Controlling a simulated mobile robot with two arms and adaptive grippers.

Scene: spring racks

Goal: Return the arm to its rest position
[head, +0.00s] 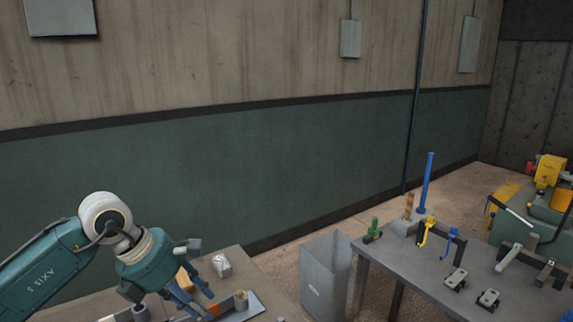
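My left arm comes in from the left, with a teal wrist and the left gripper (207,304) at its end. The gripper's dark blue fingers point down and to the right over the near table (222,262). The fingers look spread apart, and I see nothing held between them. An orange piece shows close to the fingertips; I cannot tell if they touch it. My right arm and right gripper are not in view.
Yellow-green machinery (546,196) stands far right.

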